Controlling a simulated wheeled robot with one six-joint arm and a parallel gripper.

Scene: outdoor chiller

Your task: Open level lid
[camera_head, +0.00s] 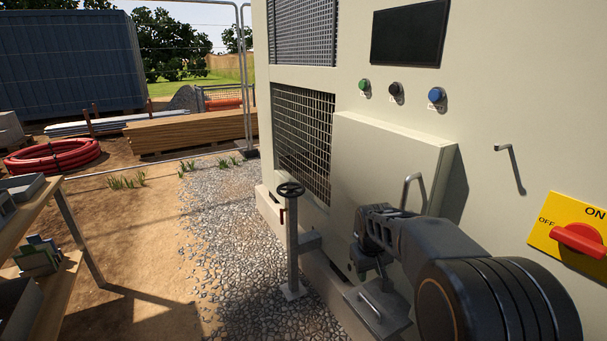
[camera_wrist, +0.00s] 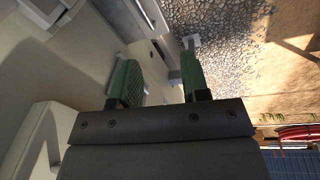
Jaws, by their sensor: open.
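The level lid (camera_head: 392,318) looks to be the small grey cover low on the cream chiller cabinet, with a bar handle (camera_head: 371,304) on it. My gripper (camera_head: 366,272) is just above and behind this cover, pointing down. In the wrist view its two green fingers (camera_wrist: 160,72) are apart with nothing between them. A grey cover with a bar handle (camera_wrist: 147,14) shows past the fingertips, at the top of that view. The handle looks clear of the fingers. My arm hides part of the cabinet behind the cover.
A raised cabinet door (camera_head: 385,165) with a handle (camera_head: 411,188) stands close behind my arm. A valve post with a black handwheel (camera_head: 291,189) is to the left. A red switch (camera_head: 580,240) is at right. Gravel (camera_head: 225,235) lies open at left.

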